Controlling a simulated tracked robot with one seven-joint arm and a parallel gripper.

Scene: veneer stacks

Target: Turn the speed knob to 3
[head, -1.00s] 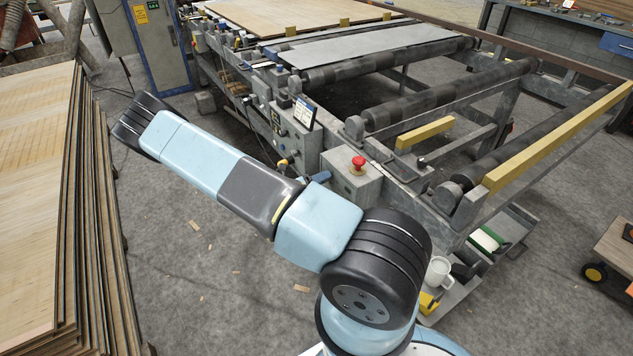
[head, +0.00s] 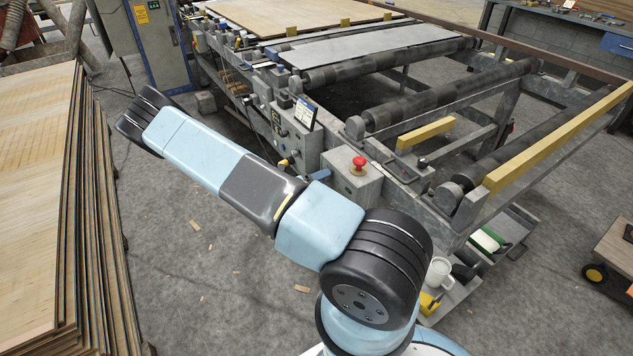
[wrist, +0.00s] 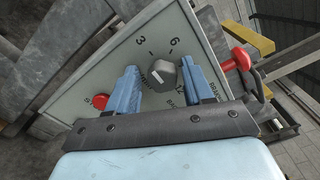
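The pointer's exact reading is too small to tell. My gripper (wrist: 158,79) is open, with one blue finger on each side of the knob. Small gaps seem to remain, and I cannot tell whether either finger touches. The fingers hide parts of the printed scale. In the head view my arm reaches up left, and the knob cannot be made out.
A smaller red button (wrist: 100,101) is left of the fingers. A veneer stack (head: 40,200) stands at the left. Open floor lies between.

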